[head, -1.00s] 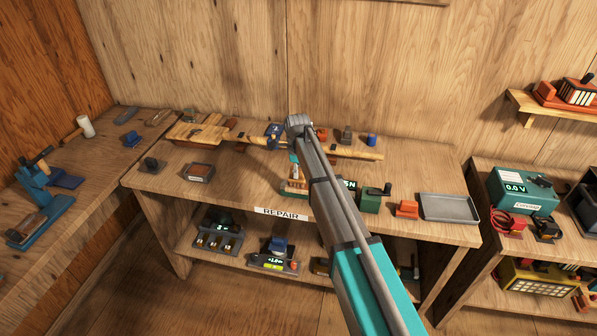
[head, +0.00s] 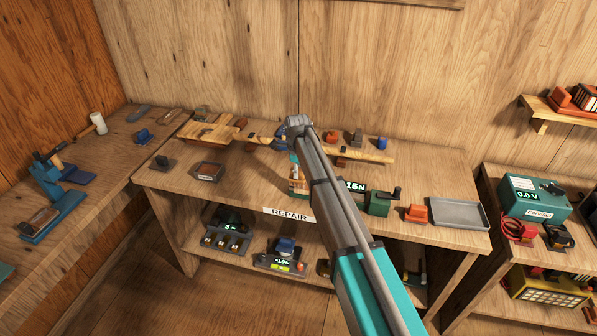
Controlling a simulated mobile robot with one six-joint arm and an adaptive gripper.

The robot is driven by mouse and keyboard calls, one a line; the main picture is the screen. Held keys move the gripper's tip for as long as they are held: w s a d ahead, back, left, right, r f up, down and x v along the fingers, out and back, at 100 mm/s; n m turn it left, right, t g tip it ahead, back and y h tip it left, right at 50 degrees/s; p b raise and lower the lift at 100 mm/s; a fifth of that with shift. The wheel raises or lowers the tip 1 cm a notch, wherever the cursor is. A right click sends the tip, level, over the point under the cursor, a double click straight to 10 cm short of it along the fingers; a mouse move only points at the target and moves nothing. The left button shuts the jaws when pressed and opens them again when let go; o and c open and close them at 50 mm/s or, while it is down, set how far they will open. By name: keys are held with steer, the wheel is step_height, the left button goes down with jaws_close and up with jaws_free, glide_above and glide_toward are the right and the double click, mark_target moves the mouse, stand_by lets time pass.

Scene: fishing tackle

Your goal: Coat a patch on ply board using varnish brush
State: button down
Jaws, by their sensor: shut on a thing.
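My arm reaches up across the repair bench, and its grey end hides much of what lies behind. A small teal part of my gripper (head: 294,159) shows at the arm's left edge. It is shut on what seems to be the varnish brush (head: 297,171), a small pale and brown piece below it, mostly hidden. Whether the brush touches anything cannot be told. A light wooden board with dark marks, probably the ply board (head: 207,132), lies at the bench's back left. A small dark-rimmed box with a brown top (head: 208,171) sits in front of it.
A green gauge (head: 378,203) reading 15N, an orange block (head: 416,213) and a grey tray (head: 459,212) are on the bench's right. A long pale wooden piece (head: 372,155) lies behind my arm. A dark block (head: 162,163) stands at left. Bare bench lies front left.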

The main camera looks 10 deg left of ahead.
steer(key=shift+r+p, duration=2.95)
steer(key=shift+r, duration=0.05)
steer(key=shift+r+p, duration=1.5)
steer(key=shift+p, duration=0.05)
step_height(320, 180, down, 3)
steer(key=b, duration=0.2)
steer(key=shift+r+b, duration=0.15)
steer(key=shift+b, duration=0.2)
steer(key=shift+w+d+r, duration=0.1)
steer(key=shift+d, duration=0.05)
